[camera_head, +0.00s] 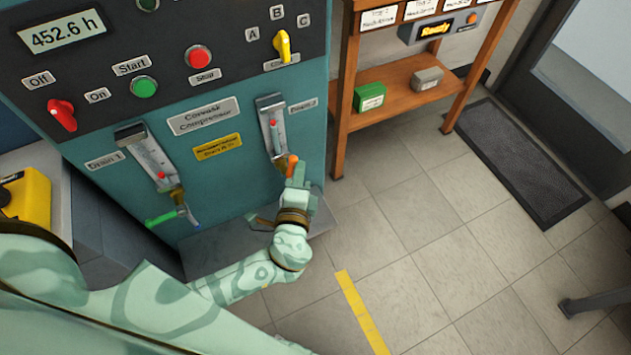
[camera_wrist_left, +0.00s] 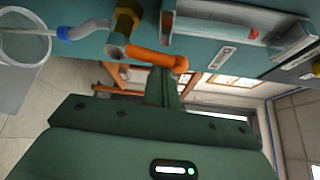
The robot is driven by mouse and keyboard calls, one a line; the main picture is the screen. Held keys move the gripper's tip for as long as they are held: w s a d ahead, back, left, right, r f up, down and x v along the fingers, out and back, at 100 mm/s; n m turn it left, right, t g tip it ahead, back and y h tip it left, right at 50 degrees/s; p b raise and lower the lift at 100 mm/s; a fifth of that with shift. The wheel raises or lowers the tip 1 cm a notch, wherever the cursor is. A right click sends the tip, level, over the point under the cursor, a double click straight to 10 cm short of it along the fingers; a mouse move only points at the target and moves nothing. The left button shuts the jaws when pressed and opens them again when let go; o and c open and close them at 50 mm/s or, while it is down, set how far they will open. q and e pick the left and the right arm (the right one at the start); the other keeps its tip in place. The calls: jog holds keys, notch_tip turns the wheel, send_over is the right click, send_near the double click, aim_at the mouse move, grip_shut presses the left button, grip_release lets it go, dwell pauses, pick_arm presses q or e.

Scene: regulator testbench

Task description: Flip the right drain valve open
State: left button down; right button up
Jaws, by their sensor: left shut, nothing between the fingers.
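The right drain valve, under the Drain 2 label (camera_head: 303,105), has an orange lever (camera_head: 292,164) at the foot of the right sight gauge (camera_head: 272,130). In the left wrist view the orange lever (camera_wrist_left: 157,57) runs from the brass valve body (camera_wrist_left: 125,25) toward the right. My left gripper (camera_head: 298,177) is shut and empty, with its fingertips (camera_wrist_left: 164,75) right at the lever's outer end. I cannot tell whether they touch it. The gripper and wrist hide most of the valve in the head view. My right gripper is not in view.
The left drain valve has a green lever (camera_head: 160,219) below the left gauge (camera_head: 150,160). The control panel (camera_head: 200,25) with knobs and buttons is above. A wooden shelf (camera_head: 400,85) stands to the right. A clear cup-like vessel (camera_wrist_left: 25,38) is beside the valve's spout.

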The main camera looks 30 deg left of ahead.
pick_arm(q)
jog(key=shift+s+a+r+n+b, duration=0.1)
jog(key=shift+s+a+n+b, duration=0.2)
jog(key=shift+s+n+b, duration=0.15)
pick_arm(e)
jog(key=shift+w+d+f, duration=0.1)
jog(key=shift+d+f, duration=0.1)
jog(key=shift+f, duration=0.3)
pick_arm(q)
jog(key=shift+t, duration=0.3)
jog(key=shift+w, duration=0.1)
